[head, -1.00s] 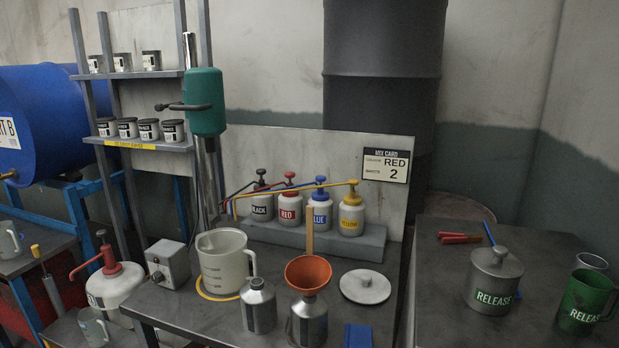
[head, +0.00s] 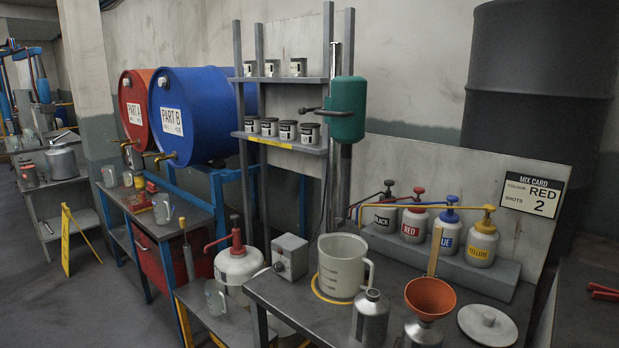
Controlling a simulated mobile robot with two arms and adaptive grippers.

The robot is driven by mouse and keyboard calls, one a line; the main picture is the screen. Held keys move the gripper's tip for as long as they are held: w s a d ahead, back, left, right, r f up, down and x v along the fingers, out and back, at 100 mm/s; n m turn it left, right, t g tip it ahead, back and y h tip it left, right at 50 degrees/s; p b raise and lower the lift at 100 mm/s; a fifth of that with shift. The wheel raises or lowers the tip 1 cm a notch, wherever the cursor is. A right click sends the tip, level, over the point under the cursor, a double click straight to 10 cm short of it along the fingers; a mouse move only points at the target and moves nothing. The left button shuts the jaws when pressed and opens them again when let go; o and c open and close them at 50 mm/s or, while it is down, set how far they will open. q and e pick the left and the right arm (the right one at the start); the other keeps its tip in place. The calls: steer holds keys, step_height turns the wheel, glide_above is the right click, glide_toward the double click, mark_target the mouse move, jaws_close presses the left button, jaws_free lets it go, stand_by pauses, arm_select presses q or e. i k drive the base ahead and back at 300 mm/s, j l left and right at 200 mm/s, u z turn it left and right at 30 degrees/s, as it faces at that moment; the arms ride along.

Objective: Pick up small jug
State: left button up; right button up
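Several small translucent grey jugs show in the head view. One small jug (head: 163,208) stands on the bench below the blue drum, and another small jug (head: 108,176) stands further left on the same bench. A third small jug (head: 215,297) stands on the low shelf beside the white pump bottle. A larger white measuring jug (head: 341,267) with a handle stands on the front table inside a yellow ring. I cannot tell which small jug the task means. Neither of my grippers is in view.
The front table (head: 283,300) also holds a grey control box (head: 290,256), a metal bottle (head: 370,318), an orange funnel (head: 430,298) and a round lid (head: 487,324). A red drum (head: 137,95) and a blue drum (head: 200,108) lie behind the bench. Open floor (head: 90,310) shows at lower left.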

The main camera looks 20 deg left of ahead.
mark_target(128, 177)
steer(key=u, duration=1.8)
steer(key=z, duration=1.8)
steer(key=u, duration=1.8)
steer(key=i+j+u, duration=0.25)
steer(key=i, duration=0.35)
steer(key=i+l+u, duration=0.1)
steer(key=i+u, duration=0.15)
steer(key=i, duration=0.35)
